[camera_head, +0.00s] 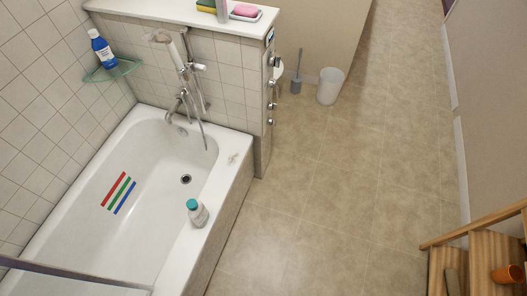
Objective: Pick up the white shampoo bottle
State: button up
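A white bottle with a teal cap (197,213) stands upright on the near right rim of the bathtub (178,262). It looks like the white shampoo bottle; its label is too small to read. A blue bottle with a white cap (103,50) stands on a glass corner shelf (113,70) at the upper left. My gripper is not in view.
A tiled half wall (228,75) with taps and a shower head closes the tub's far end. A white bin (329,86) and a toilet brush (296,75) stand beyond it. Wooden shelving (480,262) is at lower right. The tiled floor (340,190) between is clear.

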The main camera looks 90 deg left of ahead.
aim_at(199, 215)
jog(key=k+l+u, duration=0.1)
jog(key=u, duration=3.7)
jog(key=k+l+z, duration=0.15)
jog(key=l+z, duration=0.1)
jog(key=l, duration=0.25)
